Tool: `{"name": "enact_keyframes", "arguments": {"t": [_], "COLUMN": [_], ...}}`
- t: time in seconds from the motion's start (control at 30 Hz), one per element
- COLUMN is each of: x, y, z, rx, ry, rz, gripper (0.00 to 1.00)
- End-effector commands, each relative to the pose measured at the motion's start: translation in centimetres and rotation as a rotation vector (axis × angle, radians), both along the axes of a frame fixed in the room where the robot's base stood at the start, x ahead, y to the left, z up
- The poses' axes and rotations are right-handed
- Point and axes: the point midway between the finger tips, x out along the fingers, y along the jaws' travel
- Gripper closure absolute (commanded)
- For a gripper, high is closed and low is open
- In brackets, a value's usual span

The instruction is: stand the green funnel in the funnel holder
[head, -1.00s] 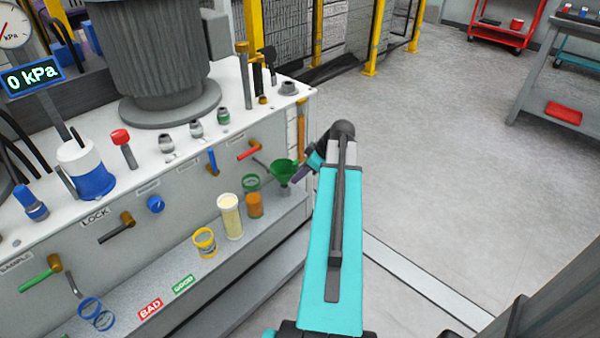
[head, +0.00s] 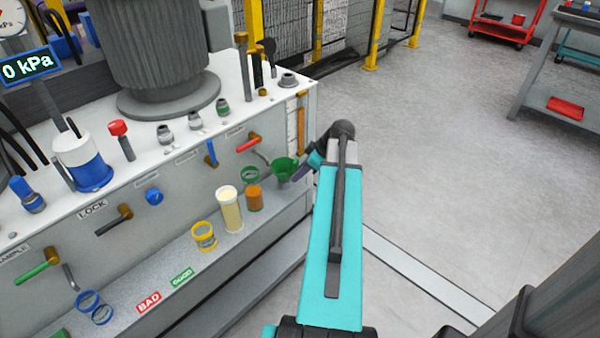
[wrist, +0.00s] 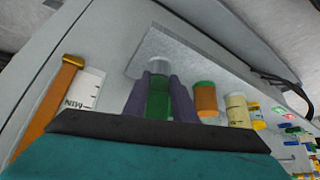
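The green funnel (head: 286,168) is at the end of my arm in the head view, wide mouth up, in front of the panel's right end. In the wrist view, my gripper (wrist: 158,97) has its purple fingers on both sides of the green funnel (wrist: 158,105), closed on it. In the head view, my gripper (head: 300,173) is partly hidden behind my wrist. A green ring (head: 250,175) at the panel is just left of the funnel, above an orange jar (head: 254,198). I cannot tell for sure whether this ring is the funnel holder.
A cream jar (head: 230,210) and a yellow ring (head: 204,236) are left of the orange jar, along the shelf (head: 165,275). A red-handled valve (head: 248,144) and an orange-framed level gauge (head: 301,122) are close to the funnel.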

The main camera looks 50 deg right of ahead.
Motion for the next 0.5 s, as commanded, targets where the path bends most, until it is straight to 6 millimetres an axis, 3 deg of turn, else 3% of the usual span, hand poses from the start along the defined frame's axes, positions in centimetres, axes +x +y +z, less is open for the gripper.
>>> {"name": "enact_keyframes", "arguments": {"t": [0.03, 0.13, 0.5], "x": [0.01, 0.00, -0.09], "y": [0.00, 0.01, -0.02], "z": [0.01, 0.01, 0.16], "rx": [0.000, 0.000, 0.000], "ry": [0.000, 0.000, 0.000], "rz": [0.000, 0.000, 0.000], "gripper": [0.69, 0.54, 0.54]}}
